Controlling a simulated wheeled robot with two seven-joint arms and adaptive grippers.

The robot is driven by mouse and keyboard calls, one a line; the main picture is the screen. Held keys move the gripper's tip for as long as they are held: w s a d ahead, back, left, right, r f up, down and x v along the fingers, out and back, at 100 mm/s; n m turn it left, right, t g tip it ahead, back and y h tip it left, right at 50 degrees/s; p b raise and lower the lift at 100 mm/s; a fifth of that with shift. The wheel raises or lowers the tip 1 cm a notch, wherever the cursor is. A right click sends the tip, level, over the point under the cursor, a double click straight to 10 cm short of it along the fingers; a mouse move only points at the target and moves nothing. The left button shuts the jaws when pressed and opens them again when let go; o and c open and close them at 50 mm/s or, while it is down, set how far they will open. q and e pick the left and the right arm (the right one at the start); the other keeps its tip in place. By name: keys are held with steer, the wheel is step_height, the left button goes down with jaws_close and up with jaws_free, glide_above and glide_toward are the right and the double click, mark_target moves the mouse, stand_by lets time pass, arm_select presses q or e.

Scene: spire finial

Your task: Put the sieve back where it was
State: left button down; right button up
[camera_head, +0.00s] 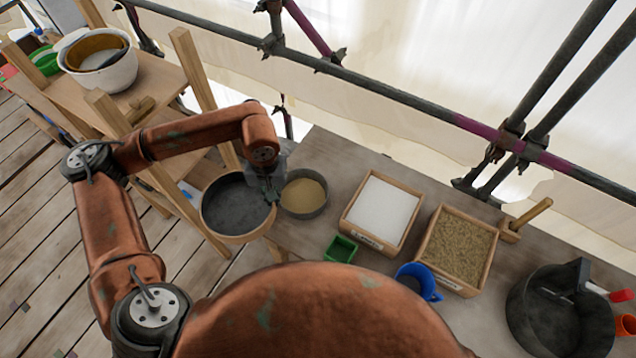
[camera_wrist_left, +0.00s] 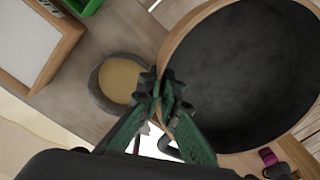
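The sieve (camera_head: 237,207) is round, with a light wooden rim and a dark grey inside. It is off the left end of the table, beside the wooden shelf stand. My left gripper (camera_head: 270,190) is at the right side of its rim. In the left wrist view the fingertips (camera_wrist_left: 163,100) are closed together on the rim of the sieve (camera_wrist_left: 250,75), which fills the right side. The sieve's underside is hidden. My right gripper is not in view.
A round pan of tan powder (camera_head: 303,192) stands close to the sieve. The table (camera_head: 335,160) holds a white-filled tray (camera_head: 382,211), a grainy-filled tray (camera_head: 457,248), a green box (camera_head: 341,249), a blue cup (camera_head: 419,281) and a dark bucket (camera_head: 557,312). A white bowl (camera_head: 112,78) stands on the shelf.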

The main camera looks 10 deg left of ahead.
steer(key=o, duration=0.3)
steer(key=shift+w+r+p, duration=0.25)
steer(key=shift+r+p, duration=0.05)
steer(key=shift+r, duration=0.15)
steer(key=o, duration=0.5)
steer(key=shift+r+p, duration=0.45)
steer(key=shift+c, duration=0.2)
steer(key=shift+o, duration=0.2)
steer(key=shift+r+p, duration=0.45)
arm_select(q)
steer(key=s+d+f+m+p, duration=0.2)
steer(key=d+m, duration=0.5)
steer(key=m, duration=0.3)
steer(key=s+d+f+m+p, duration=0.2)
steer(key=d+m, duration=0.5)
steer(key=m, duration=0.4)
steer(key=w+a+f+p, duration=0.2)
steer(key=w+a+f, duration=0.6)
steer(key=w+f, duration=0.2)
step_height(320, 180, down, 3)
steer(key=shift+w+a+r+n+p, duration=0.2)
steer(key=shift+w+a+n+p, duration=0.1)
steer(key=shift+a+p, duration=0.1)
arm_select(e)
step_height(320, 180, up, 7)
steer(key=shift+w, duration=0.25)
